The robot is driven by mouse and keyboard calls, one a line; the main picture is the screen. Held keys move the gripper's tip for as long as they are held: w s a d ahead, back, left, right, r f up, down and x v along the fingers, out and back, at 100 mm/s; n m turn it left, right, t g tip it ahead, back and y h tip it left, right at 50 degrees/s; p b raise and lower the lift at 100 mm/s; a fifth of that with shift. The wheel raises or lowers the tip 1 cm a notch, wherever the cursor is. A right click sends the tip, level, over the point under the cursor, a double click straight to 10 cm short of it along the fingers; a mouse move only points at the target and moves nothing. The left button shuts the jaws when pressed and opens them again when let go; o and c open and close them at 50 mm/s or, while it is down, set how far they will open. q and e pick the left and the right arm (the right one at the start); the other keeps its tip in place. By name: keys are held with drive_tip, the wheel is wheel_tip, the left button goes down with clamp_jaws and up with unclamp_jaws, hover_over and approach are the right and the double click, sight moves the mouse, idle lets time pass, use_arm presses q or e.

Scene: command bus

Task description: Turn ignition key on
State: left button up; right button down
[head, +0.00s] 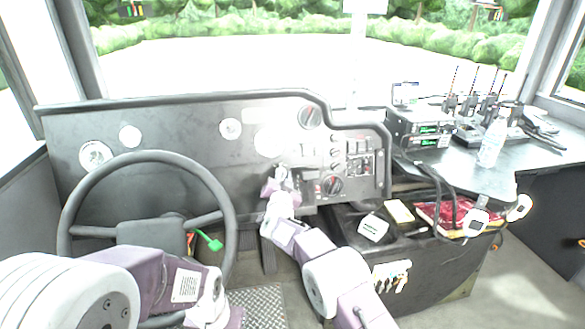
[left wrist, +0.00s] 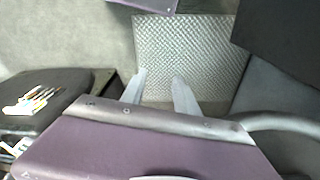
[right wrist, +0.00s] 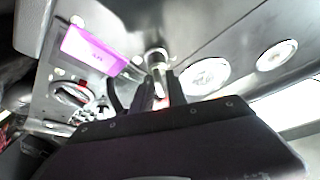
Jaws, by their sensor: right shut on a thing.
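My right gripper (head: 281,178) is up against the lower middle of the dashboard, right of the steering wheel. In the right wrist view its dark fingers (right wrist: 161,84) are shut around the ignition key (right wrist: 158,88), just in front of the round metal ignition switch (right wrist: 156,58). The fingers hide most of the key, so its exact turn angle cannot be told. My left gripper shows in the left wrist view (left wrist: 158,88) with its two pale fingers apart and nothing between them. It hangs low over the floor, below the steering wheel.
A dark dial knob (head: 331,186) and switches sit right of my right gripper. A bright purple label (right wrist: 92,50) is near the key. Radios (head: 424,130) and a bottle (head: 492,142) stand on the right-hand counter.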

drive_tip(key=shift+m+p, duration=0.35)
drive_tip(key=shift+m, duration=0.15)
drive_tip(key=shift+f, duration=0.1)
drive_tip(key=c, duration=1.6)
unclamp_jaws()
drive_tip(key=shift+o, duration=0.2)
